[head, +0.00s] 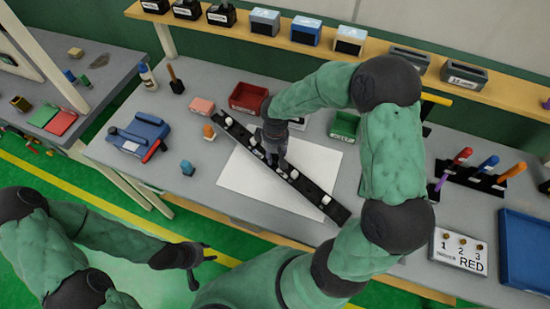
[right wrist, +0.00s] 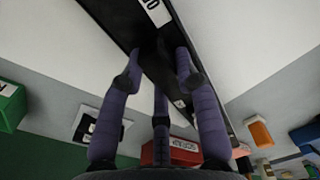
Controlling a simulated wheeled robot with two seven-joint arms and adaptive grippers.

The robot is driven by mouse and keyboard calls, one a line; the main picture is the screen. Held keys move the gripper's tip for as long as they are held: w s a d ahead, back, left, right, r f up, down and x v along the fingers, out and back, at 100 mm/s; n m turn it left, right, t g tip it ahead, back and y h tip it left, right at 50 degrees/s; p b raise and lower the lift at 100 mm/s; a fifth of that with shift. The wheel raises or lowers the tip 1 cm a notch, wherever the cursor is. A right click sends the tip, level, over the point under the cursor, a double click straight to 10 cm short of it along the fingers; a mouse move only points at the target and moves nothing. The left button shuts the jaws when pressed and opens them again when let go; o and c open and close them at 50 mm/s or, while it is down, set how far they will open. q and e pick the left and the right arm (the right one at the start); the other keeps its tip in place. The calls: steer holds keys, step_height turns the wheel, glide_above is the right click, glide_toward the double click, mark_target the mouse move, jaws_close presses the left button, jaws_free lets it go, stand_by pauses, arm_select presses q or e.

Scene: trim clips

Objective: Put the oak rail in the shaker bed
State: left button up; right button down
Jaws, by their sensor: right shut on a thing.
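A long black rail (head: 312,195) with several white clips lies diagonally across the white sheet (head: 248,178) in the head view. I cannot tell whether it touches the sheet or is held just above it. My right gripper (head: 272,150) is shut on the rail near its middle, from above. In the right wrist view, the gripper's fingers (right wrist: 160,68) straddle the dark rail (right wrist: 150,30), which carries a partly hidden white label. A blue fixture (head: 143,133) with a red handle, perhaps the shaker bed, stands at the bench's left. My left gripper (head: 203,256) is open and empty in front of the bench.
A red bin (head: 248,97) and a green bin (head: 344,125) stand behind the rail. Colored-handled tools (head: 487,166) and a blue tray (head: 525,252) are at the right. A small blue object (head: 187,168) sits between the fixture and sheet. A shelf (head: 330,50) runs along the back.

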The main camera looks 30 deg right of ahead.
steer(key=shift+f, duration=0.9)
steer(key=shift+f, duration=0.15)
steer(key=c, duration=0.9)
jaws_free()
